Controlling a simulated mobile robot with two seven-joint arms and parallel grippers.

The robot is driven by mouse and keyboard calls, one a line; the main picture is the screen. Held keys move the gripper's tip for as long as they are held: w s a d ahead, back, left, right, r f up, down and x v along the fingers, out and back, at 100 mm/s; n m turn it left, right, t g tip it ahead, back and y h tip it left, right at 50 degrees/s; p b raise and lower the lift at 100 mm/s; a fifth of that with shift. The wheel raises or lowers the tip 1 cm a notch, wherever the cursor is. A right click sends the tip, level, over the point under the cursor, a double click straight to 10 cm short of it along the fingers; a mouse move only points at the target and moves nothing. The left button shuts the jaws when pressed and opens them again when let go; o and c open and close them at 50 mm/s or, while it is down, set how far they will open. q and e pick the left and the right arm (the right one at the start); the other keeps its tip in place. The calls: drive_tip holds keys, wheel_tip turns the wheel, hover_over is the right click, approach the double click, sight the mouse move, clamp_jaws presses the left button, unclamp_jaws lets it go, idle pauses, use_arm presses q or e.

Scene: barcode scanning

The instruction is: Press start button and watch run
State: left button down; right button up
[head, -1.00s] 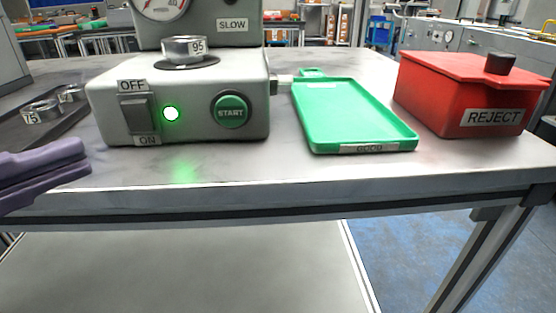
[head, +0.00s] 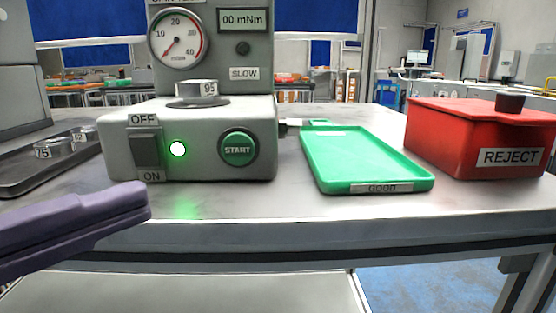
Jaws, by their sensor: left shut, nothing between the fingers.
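The grey tester machine (head: 207,135) stands on the table with its green START button (head: 238,149) on the front face. Left of the button are a glowing green lamp (head: 177,149) and an OFF/ON rocker switch (head: 146,150). A metal part marked 95 (head: 197,92) sits on the round seat on top. Behind it are a dial gauge (head: 176,36) and a display (head: 243,20) reading "00 mNm". The dial's red needle points to the lower left. My purple left gripper (head: 146,197) is shut and empty, in front of the machine and below the switch, apart from the button. My right gripper is out of view.
An empty green GOOD tray (head: 362,160) lies right of the machine. A red lidded REJECT box (head: 478,140) stands farther right. A dark tray (head: 30,178) with parts, one marked 75 (head: 53,149), is at the left. The table's front strip (head: 300,215) is clear.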

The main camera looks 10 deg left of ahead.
sight(249, 150)
use_arm(q)
drive_tip(key=x, duration=0.3)
drive_tip(key=a+x, duration=0.1)
drive_tip(key=x, duration=0.2)
drive_tip(key=w+a+b+x, duration=0.1)
drive_tip(key=x, duration=0.2)
drive_tip(key=shift+w+d+f, duration=0.1)
drive_tip(key=shift+w, duration=0.55)
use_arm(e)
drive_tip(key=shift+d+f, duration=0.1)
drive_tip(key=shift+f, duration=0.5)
